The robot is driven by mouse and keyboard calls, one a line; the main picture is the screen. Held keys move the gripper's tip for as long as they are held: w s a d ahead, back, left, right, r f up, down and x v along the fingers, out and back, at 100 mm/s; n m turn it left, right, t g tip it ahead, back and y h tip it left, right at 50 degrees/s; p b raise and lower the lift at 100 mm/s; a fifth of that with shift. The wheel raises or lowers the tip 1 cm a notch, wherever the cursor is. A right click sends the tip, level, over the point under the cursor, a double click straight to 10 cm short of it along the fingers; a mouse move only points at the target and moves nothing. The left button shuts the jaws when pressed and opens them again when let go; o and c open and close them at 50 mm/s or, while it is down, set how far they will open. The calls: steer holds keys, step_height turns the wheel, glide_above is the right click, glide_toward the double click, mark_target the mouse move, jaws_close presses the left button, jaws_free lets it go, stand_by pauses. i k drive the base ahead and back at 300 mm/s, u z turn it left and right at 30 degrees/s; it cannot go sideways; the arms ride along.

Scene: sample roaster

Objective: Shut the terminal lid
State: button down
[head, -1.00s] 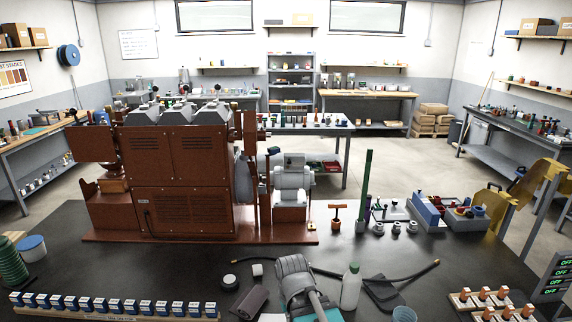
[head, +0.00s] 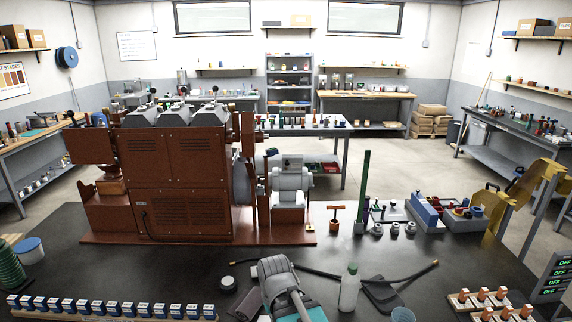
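A grey motor-like unit (head: 288,187) stands on the brown base at the right end of the roaster (head: 180,180). A small box-like part (head: 292,162) with a darker face sits on top of it. This may be the terminal box with its lid, but the lid is too small to tell apart, and I cannot tell how far it stands open. A grey jointed link, likely my arm, shows at the bottom centre, apart from the motor unit.
A black hose (head: 400,274), a white bottle (head: 349,288) and a dark scoop-like piece (head: 383,295) lie or stand near the front. An orange-handled tool (head: 335,217) and a green post (head: 363,190) stand right of the motor unit.

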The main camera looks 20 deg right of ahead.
mark_target(290, 162)
steer(key=i, duration=0.95)
steer(key=z, duration=0.05)
